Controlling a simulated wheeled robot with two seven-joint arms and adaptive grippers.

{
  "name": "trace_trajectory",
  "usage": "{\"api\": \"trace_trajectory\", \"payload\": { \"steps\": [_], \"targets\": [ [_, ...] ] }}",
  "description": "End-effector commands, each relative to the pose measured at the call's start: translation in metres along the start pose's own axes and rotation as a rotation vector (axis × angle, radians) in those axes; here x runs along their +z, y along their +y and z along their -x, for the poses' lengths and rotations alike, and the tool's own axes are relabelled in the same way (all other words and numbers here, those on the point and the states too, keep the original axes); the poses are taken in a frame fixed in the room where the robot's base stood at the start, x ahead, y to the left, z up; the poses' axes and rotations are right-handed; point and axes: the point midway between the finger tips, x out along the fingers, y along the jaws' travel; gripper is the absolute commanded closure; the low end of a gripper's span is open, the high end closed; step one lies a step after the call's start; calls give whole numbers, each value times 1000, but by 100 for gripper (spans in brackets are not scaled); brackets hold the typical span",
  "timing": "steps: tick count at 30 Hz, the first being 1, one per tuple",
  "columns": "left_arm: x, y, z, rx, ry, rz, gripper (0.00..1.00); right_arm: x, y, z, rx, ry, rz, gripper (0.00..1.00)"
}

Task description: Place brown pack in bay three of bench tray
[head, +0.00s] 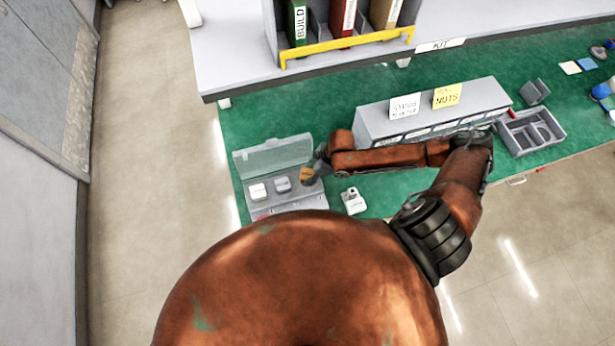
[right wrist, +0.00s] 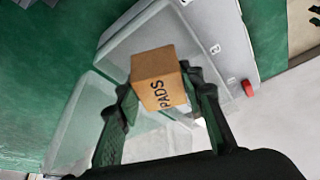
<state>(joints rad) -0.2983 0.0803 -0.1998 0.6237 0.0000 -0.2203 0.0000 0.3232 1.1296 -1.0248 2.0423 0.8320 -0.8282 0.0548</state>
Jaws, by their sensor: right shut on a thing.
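The brown pack (right wrist: 158,78), a small box marked PADS, is held between the fingertips of my right gripper (right wrist: 160,92). In the head view the brown pack (head: 307,175) is over the right end of the bench tray (head: 262,211), with my right gripper (head: 317,168) beside it. The grey tray has a clear raised lid (head: 272,155) along its back. A white pack (head: 258,191) sits at its left and a paler grey-white pack (head: 283,185) in its middle. I cannot tell whether the brown pack touches the tray. My left gripper is not in view.
A white item (head: 353,201) stands on the green bench mat right of the tray. A long grey bin unit (head: 385,122) with notes stands behind my right arm. A grey divided box (head: 531,134) is farther right. A shelf with binders (head: 342,18) is above.

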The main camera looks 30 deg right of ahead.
Motion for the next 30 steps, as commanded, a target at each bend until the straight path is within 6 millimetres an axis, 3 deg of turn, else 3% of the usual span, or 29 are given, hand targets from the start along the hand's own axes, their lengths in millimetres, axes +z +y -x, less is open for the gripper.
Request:
{"api": "trace_trajectory", "payload": {
  "steps": [6, 12, 24, 25, 30],
  "targets": [
    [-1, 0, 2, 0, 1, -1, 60, -3, 8, -17, 1, 0, -1, 90],
    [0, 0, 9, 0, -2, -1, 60, 8, 7, -39, 1, 0, 0, 90],
    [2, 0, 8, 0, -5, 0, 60, 11, 7, -45, 1, 0, 0, 90],
    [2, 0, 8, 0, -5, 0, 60, 11, 7, -45, 1, 0, 1, 63],
    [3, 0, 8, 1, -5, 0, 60, 11, 7, -44, 1, -1, 1, 52]
  ]
}}
